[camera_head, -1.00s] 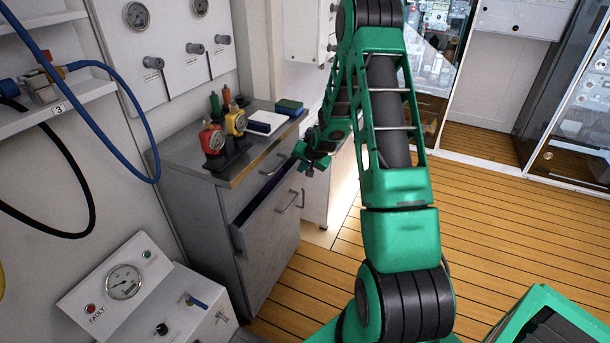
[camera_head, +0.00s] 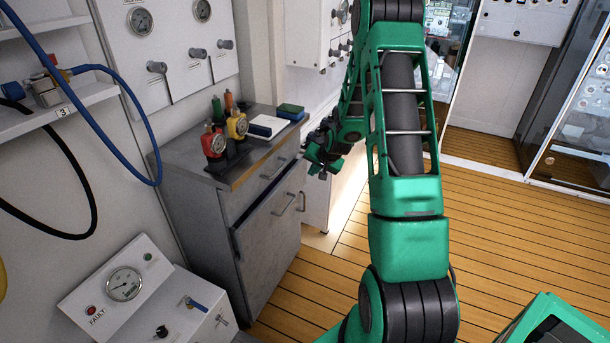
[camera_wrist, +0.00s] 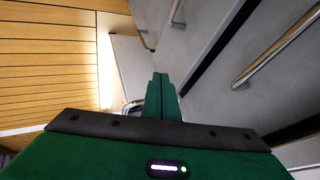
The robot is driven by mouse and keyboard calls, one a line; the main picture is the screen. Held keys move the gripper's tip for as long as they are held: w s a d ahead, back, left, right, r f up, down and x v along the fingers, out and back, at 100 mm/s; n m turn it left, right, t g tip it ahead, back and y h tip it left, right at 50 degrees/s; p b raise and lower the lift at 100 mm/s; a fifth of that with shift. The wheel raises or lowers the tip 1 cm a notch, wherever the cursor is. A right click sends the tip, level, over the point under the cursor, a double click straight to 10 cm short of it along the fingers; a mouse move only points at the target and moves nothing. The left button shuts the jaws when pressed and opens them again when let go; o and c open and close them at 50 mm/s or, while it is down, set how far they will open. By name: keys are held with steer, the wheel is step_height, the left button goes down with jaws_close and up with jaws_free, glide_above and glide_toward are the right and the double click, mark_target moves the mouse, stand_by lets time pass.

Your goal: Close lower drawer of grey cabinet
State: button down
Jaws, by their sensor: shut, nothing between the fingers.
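The grey cabinet (camera_head: 185,205) stands against the left wall. Its lower drawer (camera_head: 268,245) has a bar handle and sits slightly open, with a dark gap along its top edge. In the wrist view the lower drawer front (camera_wrist: 185,38) lies just beyond the fingers, beside the dark gap. The upper drawer (camera_head: 262,172) looks shut. My gripper (camera_head: 320,164) is shut and empty, to the right of the drawer's far upper corner. In the wrist view my gripper's fingertips (camera_wrist: 160,78) are together; I cannot tell whether they touch the drawer.
Red and yellow gauge tools (camera_head: 225,140), a white book (camera_head: 267,126) and a sponge (camera_head: 290,111) are on the cabinet top. A white gauge box (camera_head: 150,300) stands in front at lower left.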

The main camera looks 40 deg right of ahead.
steer(key=v, duration=0.6)
steer(key=shift+a, duration=0.1)
steer(key=c, duration=2.2)
jaws_free()
steer(key=shift+r, duration=0.1)
steer(key=o, duration=0.4)
steer(key=shift+s+a+f, duration=0.2)
steer(key=shift+a+f, duration=0.05)
steer(key=shift+f, duration=0.05)
steer(key=shift+c, duration=0.2)
steer(key=s+a+f+n+g+h, duration=0.1)
steer(key=s+a+f+n+g, duration=0.1)
steer(key=f, duration=0.4)
steer(key=s+a+f+n+g, duration=0.1)
steer(key=a+f, duration=0.1)
steer(key=f, duration=0.4)
steer(key=n+t+h, duration=0.8)
steer(key=n, duration=1.6)
glide_toward(289, 205)
steer(key=x, duration=1)
steer(key=shift+w+d+f, duration=0.25)
steer(key=shift+f, duration=0.1)
